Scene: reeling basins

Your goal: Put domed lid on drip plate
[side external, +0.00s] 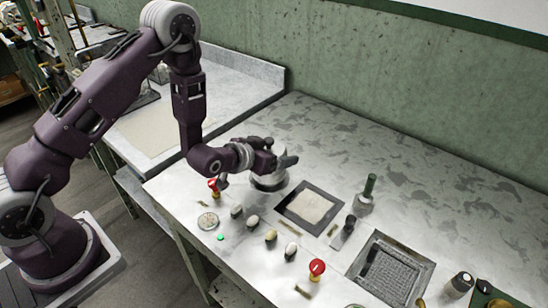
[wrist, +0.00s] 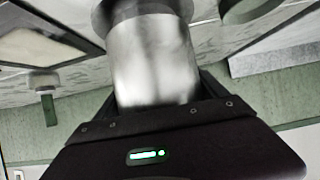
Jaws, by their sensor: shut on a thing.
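My gripper (side external: 277,157) is low over the metal worktop, left of the dark-framed square. It is shut on a shiny metal piece (side external: 268,182), which I take to be the domed lid. In the wrist view this piece (wrist: 155,65) is a smooth, bright cylinder with a wider, darker end at the top edge. Its far end is cut off, and I cannot tell whether it touches the worktop. I cannot tell for sure which thing is the drip plate; a round speckled disc (side external: 207,221) lies at the worktop's front left.
A dark-framed square (side external: 325,226) lies right of my gripper, with a dark green bottle (side external: 369,188) beyond it. Several knobs and a red mushroom button (side external: 317,268) line the front. A recessed grate (side external: 388,270) is at right. The back of the worktop (side external: 400,165) is clear.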

